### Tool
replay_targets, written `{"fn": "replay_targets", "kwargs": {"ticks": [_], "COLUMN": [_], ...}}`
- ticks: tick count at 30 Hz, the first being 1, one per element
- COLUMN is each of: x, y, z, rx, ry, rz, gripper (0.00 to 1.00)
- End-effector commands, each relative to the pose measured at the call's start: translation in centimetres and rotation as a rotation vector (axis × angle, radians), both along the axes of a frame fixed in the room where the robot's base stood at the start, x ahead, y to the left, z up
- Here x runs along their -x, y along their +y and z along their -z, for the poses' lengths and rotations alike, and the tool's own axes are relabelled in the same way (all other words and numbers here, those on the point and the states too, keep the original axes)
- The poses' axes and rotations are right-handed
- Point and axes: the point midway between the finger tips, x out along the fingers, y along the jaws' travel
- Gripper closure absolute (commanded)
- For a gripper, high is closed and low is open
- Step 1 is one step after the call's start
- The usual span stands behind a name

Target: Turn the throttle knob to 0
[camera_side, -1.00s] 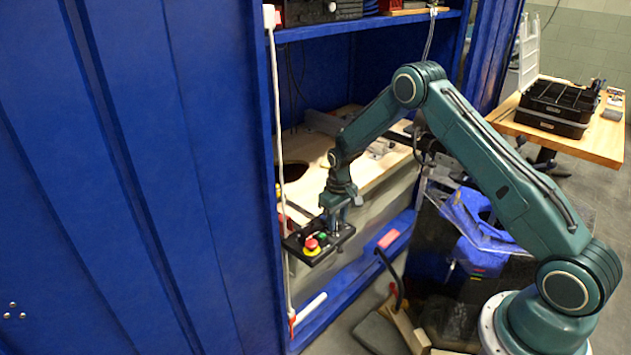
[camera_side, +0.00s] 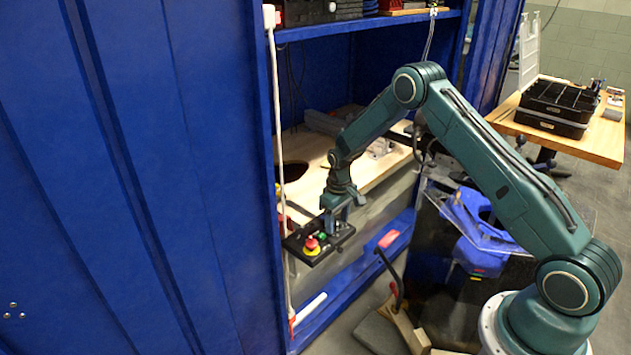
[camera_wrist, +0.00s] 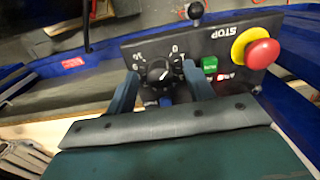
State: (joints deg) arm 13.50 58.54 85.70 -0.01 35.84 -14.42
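The throttle knob (camera_wrist: 158,73) is a round black knob on a black control panel (camera_wrist: 218,42). White dial marks surround it, with a 0 at its upper right in the wrist view. I cannot tell surely which mark its pointer faces. My gripper (camera_wrist: 161,70) is open, one finger on each side of the knob, with gaps visible between the fingers and the knob. In the side view my gripper (camera_side: 335,221) points down at the panel (camera_side: 312,252), and hides the knob.
A red stop button (camera_wrist: 263,53) on a yellow collar, a green button (camera_wrist: 210,64) and a small black ball-topped lever (camera_wrist: 195,11) share the panel. The panel sits at the blue cabinet's opening, near a white vertical pole (camera_side: 279,150).

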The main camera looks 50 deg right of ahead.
Motion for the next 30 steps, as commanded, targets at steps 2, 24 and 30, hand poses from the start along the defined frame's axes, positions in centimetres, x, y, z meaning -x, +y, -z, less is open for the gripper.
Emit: {"fn": "replay_targets", "kwargs": {"ticks": [2, 24, 30], "x": [0.0, -0.1, -0.1], "y": [0.0, 0.0, 0.0], "z": [0.0, -7.3, -10.6], "rx": [0.000, 0.001, 0.001], "ry": [-0.001, -0.004, -0.004], "rz": [0.001, 0.001, 0.000], "gripper": [0.47, 0.47, 0.47]}}
